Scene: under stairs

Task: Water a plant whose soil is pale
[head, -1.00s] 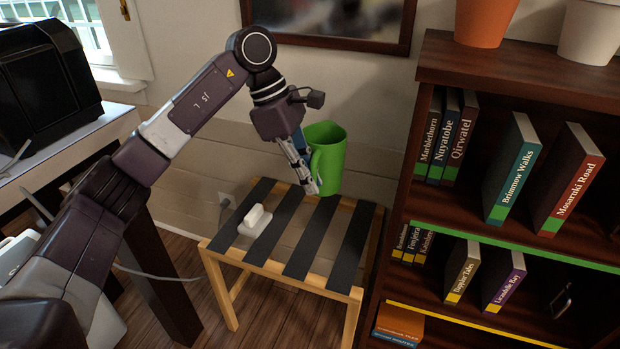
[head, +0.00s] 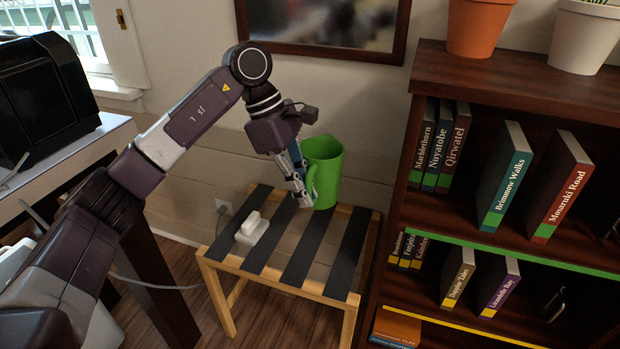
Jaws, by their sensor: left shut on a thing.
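A green pitcher (head: 325,165) is upright over the back of a wooden stool with dark straps (head: 356,252). My left gripper (head: 304,198) is shut on the pitcher's handle, at its left side. I cannot tell whether the pitcher's base touches the stool. A terracotta pot (head: 476,26) and a white pot (head: 585,36) stand on top of the bookshelf at the upper right. Their upper parts are mostly cut off, and the soil is not in view. My right gripper is not in view.
A white block-like object (head: 252,228) lies on the stool's left side. The dark bookshelf (head: 510,85) with several books stands close on the right. A black appliance (head: 45,95) sits on a table at the left. A framed picture (head: 330,25) hangs behind.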

